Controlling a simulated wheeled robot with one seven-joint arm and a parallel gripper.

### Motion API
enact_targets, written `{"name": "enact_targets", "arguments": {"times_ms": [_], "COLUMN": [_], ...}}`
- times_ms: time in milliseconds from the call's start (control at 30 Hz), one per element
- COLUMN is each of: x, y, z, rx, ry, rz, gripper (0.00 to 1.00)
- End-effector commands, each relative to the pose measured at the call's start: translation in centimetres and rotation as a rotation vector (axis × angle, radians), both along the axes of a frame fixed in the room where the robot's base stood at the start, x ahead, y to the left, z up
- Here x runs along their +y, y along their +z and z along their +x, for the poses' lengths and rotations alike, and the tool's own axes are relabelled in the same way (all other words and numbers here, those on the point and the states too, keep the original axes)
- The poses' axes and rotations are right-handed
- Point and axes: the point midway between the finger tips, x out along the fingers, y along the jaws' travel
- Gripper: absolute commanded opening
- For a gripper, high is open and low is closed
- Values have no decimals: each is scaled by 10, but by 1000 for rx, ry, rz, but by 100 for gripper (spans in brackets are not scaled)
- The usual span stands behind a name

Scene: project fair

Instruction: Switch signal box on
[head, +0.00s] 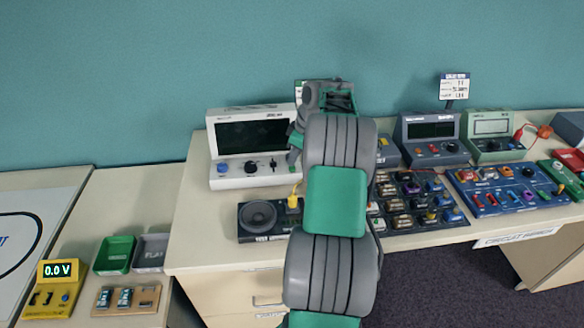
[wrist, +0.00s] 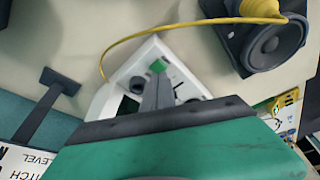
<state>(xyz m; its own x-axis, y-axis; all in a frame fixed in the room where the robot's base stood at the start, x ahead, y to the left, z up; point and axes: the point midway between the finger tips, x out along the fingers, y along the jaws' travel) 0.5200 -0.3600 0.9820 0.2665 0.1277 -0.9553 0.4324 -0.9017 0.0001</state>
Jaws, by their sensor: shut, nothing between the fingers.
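In the wrist view a white box (wrist: 178,72), likely the signal box, lies under my gripper (wrist: 157,78). A dark round knob (wrist: 137,84) shows on it. The grey fingers are shut and empty, with their tips over the box front. A small green piece (wrist: 158,65) shows at the tips; I cannot tell whether it is a switch or part of a finger. Contact is unclear. The switch's state cannot be read.
A speaker (head: 258,216) with a yellow cable (wrist: 190,24) is close by. A white screened instrument (head: 226,172) stands to the left on the bench. A component board (head: 408,202), a blue panel (head: 507,190) and grey meter (head: 432,140) fill the right.

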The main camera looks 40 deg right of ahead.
Motion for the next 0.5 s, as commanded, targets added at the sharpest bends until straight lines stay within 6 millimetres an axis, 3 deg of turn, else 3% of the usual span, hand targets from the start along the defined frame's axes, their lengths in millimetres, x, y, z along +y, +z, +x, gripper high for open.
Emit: {"name": "enact_targets", "arguments": {"times_ms": [500], "x": [0], "y": [-7], "z": [0], "rx": [0], "ry": [0], "rz": [0], "gripper": [0]}}
